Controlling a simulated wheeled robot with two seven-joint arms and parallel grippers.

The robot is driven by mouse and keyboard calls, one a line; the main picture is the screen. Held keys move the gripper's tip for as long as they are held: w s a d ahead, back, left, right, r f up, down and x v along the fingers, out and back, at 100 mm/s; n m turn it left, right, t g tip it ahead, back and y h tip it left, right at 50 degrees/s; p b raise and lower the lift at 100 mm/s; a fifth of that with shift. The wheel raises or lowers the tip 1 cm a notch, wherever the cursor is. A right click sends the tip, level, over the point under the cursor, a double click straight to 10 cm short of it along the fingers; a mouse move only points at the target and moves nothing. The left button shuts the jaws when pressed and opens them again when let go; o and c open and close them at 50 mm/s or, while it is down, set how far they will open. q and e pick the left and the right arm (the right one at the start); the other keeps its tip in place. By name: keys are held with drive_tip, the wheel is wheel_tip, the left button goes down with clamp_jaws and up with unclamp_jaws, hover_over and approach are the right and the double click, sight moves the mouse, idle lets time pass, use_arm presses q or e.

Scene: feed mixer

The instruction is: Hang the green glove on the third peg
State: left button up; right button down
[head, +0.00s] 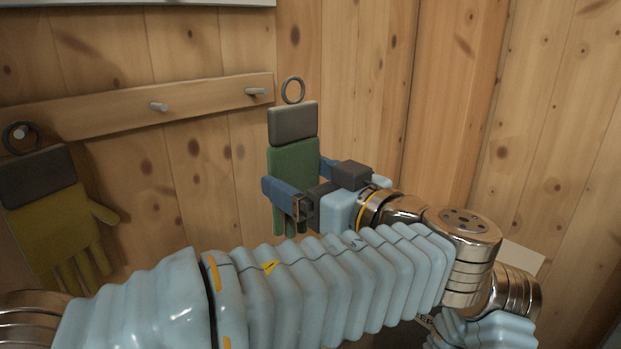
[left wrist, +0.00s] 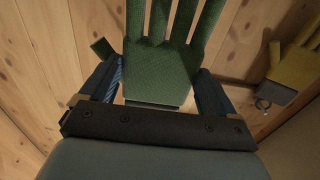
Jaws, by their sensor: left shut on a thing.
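The green glove (head: 292,163), with a grey cuff and a metal ring (head: 293,90) on top, hangs upright with its fingers down. My left gripper (head: 302,178) is shut on it, with one blue finger on either side. The left wrist view also shows the green glove (left wrist: 160,65) between the fingers. A wooden rail carries a right peg (head: 255,91), a middle peg (head: 158,106) and a left peg (head: 20,132). The right and middle pegs are bare. The green glove's ring appears right of the right peg, apart from it, at about its height. My right gripper is out of view.
A yellow glove (head: 50,215) hangs by its ring on the left peg; it also shows in the left wrist view (left wrist: 295,68). The rail (head: 205,98) is fixed to a plank wall. A wooden post (head: 452,90) stands right of the green glove.

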sight(299, 178)
use_arm(q)
drive_tip(key=shift+p+x, duration=0.35)
drive_tip(key=shift+x, duration=1.15)
drive_tip(key=w+a+f+b, duration=0.1)
drive_tip(key=w+a, duration=0.2)
drive_tip(key=w, duration=0.2)
drive_tip(key=shift+a+f, duration=0.3)
drive_tip(key=shift+f, duration=0.05)
drive_tip(key=o, duration=0.8)
